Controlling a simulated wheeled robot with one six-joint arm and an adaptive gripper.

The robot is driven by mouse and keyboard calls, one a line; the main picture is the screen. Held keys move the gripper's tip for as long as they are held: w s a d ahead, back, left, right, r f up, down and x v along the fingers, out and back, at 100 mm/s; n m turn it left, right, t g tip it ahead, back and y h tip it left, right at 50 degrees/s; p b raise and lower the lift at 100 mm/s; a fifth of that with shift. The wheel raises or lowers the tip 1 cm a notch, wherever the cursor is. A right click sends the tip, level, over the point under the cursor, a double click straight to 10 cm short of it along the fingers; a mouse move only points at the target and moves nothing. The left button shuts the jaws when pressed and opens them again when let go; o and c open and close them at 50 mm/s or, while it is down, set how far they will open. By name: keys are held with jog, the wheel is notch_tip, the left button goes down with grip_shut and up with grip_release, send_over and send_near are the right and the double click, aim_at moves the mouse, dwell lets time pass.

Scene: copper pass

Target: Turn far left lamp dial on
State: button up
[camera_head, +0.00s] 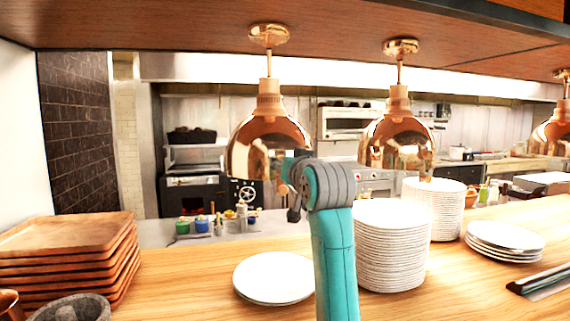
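The far left copper heat lamp (268,140) hangs from the wooden overhead shelf by a thin copper rod. Its shiny dome is partly covered on the lower right by my teal and grey arm. I cannot make out a dial on this lamp; it may be hidden or too small. My gripper (292,206) seems to be the small dark parts at the end of my arm, in front of the dome's lower right edge. Whether it touches the lamp does not show. Its fingers are too small and covered to read, and I see nothing held.
A second copper lamp (397,140) and a third (555,135) hang to the right. On the wooden counter (190,290) stand tall plate stacks (390,250), low plates (273,277), wooden trays (70,250) and a stone bowl (75,308). Counter between trays and low plates is clear.

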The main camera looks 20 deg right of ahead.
jog(key=shift+w, duration=0.6)
grip_shut()
jog(key=n, duration=1.7)
jog(key=shift+h, duration=0.3)
jog(key=shift+n, duration=0.4)
